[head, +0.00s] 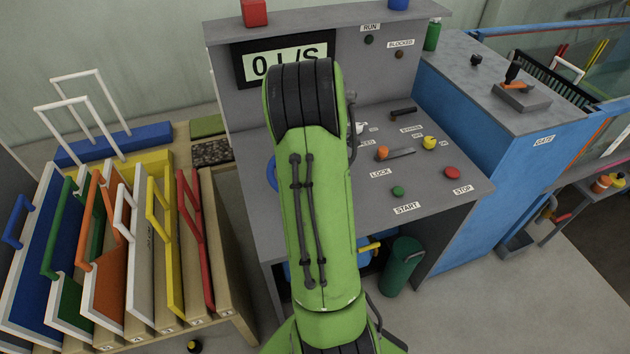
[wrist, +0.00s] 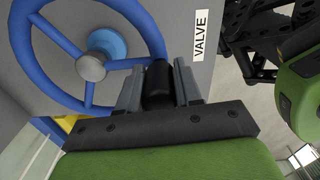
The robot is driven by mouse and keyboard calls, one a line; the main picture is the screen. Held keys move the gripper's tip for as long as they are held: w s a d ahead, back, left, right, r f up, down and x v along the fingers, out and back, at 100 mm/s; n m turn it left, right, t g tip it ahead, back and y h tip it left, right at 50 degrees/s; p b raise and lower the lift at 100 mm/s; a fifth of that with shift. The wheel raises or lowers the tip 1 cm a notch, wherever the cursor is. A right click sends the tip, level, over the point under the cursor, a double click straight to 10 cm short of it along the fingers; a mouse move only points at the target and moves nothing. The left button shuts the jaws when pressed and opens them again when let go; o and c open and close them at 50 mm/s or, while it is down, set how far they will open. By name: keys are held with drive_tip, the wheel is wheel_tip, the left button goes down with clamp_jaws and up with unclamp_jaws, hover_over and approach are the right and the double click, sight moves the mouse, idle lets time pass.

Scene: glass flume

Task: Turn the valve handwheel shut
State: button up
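The blue valve handwheel (wrist: 58,38) fills the upper left of the wrist view. It has spokes, a grey hub cap and a blue boss behind it. My gripper (wrist: 158,82) is at the lower right of its rim. Its two grey fingers stand on either side of a dark knob (wrist: 157,80) at the rim, with no clear gap, so it looks shut on the knob. A VALVE label (wrist: 201,34) is right of the wheel. In the head view a sliver of the handwheel (head: 271,172) shows left of my green arm, which hides the rest and my gripper.
The grey console (head: 465,185) carries START and STOP buttons, a LOCK lever and a display (head: 251,68) reading 0 L/S. Coloured framed panels (head: 105,285) stand in a wooden rack at left. Floor is clear at lower right.

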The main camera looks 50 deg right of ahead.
drive_tip(key=o, duration=0.4)
drive_tip(key=shift+s+d, duration=0.1)
drive_tip(key=shift+d, duration=0.1)
drive_tip(key=shift+o, duration=0.2)
drive_tip(key=shift+a, duration=0.1)
wheel_tip(320, 180, up, 16)
drive_tip(key=p, duration=0.2)
drive_tip(key=shift+f, duration=0.1)
